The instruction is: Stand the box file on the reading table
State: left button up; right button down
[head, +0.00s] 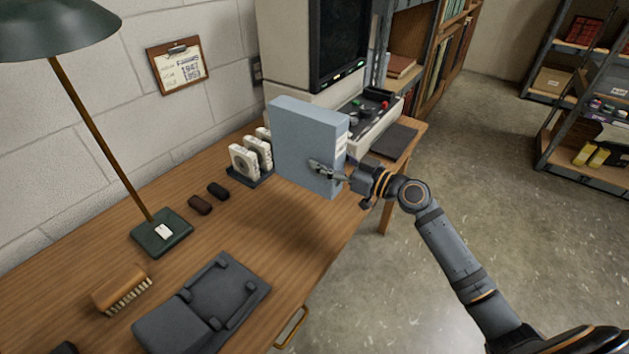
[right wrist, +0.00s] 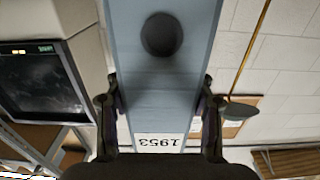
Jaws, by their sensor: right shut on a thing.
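The box file (head: 305,143) is a light blue-grey upright box in the head view. My right gripper (head: 329,171) is shut on it at its right, spine side. In the right wrist view the box file's spine (right wrist: 160,90) fills the middle, with a dark round finger hole and a label reading 1953, between the two fingers (right wrist: 160,108). The reading table (head: 235,222) is a brown wooden top below the box file. The box file appears upright over the table's right part; I cannot tell whether its base touches the top. My left gripper is not in view.
A desk lamp (head: 160,232), brush (head: 121,288) and dark grey cradle (head: 205,305) occupy the left and front.

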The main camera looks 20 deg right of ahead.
aim_at(317, 176)
jog(key=a+f, duration=0.1)
jog(key=f, duration=0.1)
jog(key=s+a+f, duration=0.1)
jog(key=shift+a+f, duration=0.35)
jog(key=shift+f, duration=0.05)
jog(key=shift+a+f, duration=0.15)
jog(key=shift+f, duration=1.5)
jog(key=shift+f+b, duration=0.15)
jog(key=shift+b, duration=0.2)
jog(key=shift+c, duration=2.4)
grip_release()
